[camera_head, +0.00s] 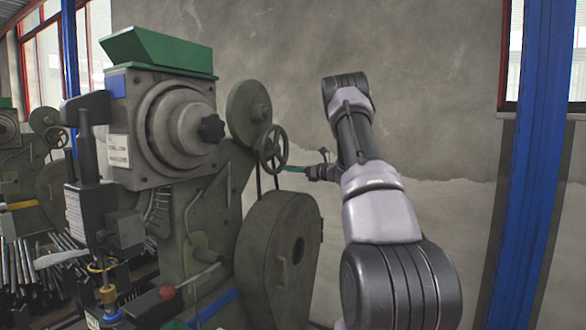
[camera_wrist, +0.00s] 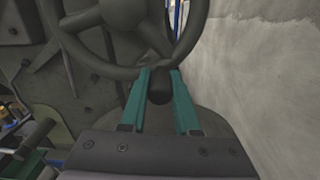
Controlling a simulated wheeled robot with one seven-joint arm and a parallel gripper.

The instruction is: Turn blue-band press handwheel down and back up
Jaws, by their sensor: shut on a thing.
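The blue-band press (camera_head: 225,190) is a large green-grey machine in the head view, with blue bands at its upper left and low on its base. Its spoked handwheel (camera_head: 273,149) is on its right side, and it also fills the top of the wrist view (camera_wrist: 118,42). My gripper (camera_head: 295,168) reaches in from the right at the wheel's lower right. In the wrist view its two teal fingers (camera_wrist: 159,85) are on either side of the wheel's dark knob (camera_wrist: 160,86), at the bottom of the rim, and are shut on it.
A green hopper (camera_head: 160,52) tops the press. A round guard cover (camera_head: 285,250) lies below the wheel. A red-knobbed lever (camera_head: 190,278) sticks out at the front. A second press (camera_head: 25,165) stands at the left, and a blue post (camera_head: 535,150) at the right. A bare wall (camera_head: 440,90) is behind.

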